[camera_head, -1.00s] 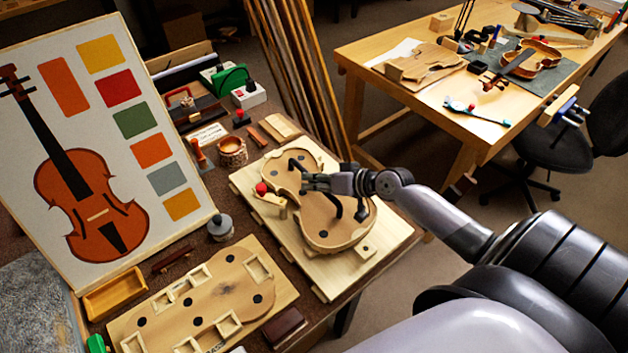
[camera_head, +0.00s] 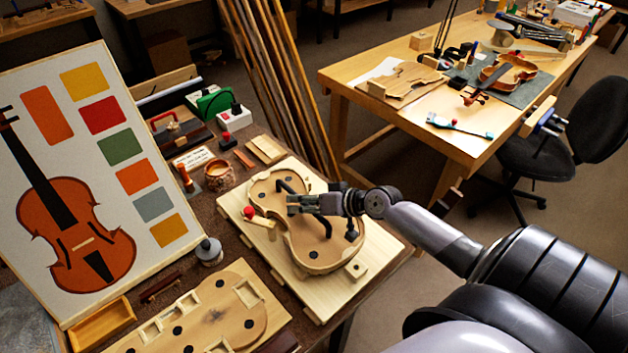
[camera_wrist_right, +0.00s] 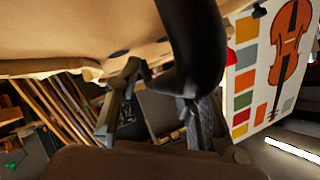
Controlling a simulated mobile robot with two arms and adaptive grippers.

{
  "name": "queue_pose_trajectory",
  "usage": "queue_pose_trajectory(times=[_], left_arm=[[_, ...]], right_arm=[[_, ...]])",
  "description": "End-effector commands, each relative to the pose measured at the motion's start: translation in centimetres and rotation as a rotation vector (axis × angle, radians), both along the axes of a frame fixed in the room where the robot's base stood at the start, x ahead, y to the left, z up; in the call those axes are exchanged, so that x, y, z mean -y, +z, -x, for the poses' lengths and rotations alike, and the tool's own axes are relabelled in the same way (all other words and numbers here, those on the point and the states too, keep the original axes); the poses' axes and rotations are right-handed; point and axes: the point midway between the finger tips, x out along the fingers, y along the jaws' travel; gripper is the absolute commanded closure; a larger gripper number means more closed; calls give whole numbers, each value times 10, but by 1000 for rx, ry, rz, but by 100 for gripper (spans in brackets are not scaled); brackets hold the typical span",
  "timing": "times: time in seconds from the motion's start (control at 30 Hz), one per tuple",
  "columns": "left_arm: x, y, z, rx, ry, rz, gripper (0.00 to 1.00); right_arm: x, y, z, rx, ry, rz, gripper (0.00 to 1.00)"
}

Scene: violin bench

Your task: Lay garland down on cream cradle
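The garland (camera_head: 320,262) is a tan violin-shaped frame with dark round spots. It lies over the cream cradle (camera_head: 372,262), a pale board with small blocks, and looks level with it; any small gap beneath cannot be made out. A black curved handle (camera_head: 326,228) arches over the garland and looms large in the right wrist view (camera_wrist_right: 195,45). My right gripper (camera_head: 292,204) is at this handle, its two fingers visibly apart and pointing left; it appears open around or beside the bar. The garland's pale wood fills the wrist view's upper left (camera_wrist_right: 60,35). My left gripper is out of view.
A red-knobbed wooden clamp (camera_head: 250,213) stands at the cradle's left. A second violin-shaped board with pockets (camera_head: 215,315) lies in front. A grey-capped jar (camera_head: 209,251) and a painted violin panel (camera_head: 75,140) stand left. Wooden strips (camera_head: 265,90) lean behind.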

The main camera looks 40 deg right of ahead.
Motion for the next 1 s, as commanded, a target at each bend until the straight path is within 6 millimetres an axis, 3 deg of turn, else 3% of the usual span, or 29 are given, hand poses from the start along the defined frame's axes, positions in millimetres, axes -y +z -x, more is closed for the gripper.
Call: queue_pose_trajectory(times=[0.6,1.0], left_arm=[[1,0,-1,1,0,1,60],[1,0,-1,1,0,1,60]], right_arm=[[36,47,76,0,0,0,64],[44,59,91,4,0,1,64]])
